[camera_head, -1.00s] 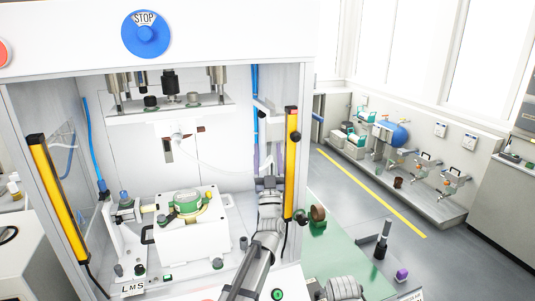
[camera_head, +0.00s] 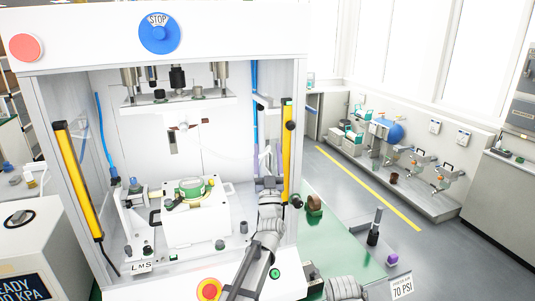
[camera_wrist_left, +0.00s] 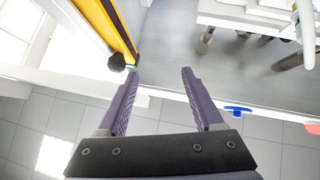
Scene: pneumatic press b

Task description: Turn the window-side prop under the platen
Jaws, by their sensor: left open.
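The platen (camera_head: 180,104) hangs on posts in the upper part of the white press. A white bracket (camera_head: 267,103) is on the inner right wall, the window side; I cannot tell if it is the prop. A black knob (camera_head: 290,125) sits on the yellow light bar (camera_head: 287,160). My left gripper (camera_head: 268,158) points up inside the right front of the press, below the bracket. In the left wrist view its purple fingers (camera_wrist_left: 158,72) are apart with nothing between them. The black knob (camera_wrist_left: 117,62) appears beside one fingertip. My right gripper's jaws are not visible.
A white fixture block (camera_head: 195,222) with a green-topped part (camera_head: 192,187) stands left of my left arm. Another yellow light bar (camera_head: 78,185) edges the left opening. The green table (camera_head: 335,235) holds small parts.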

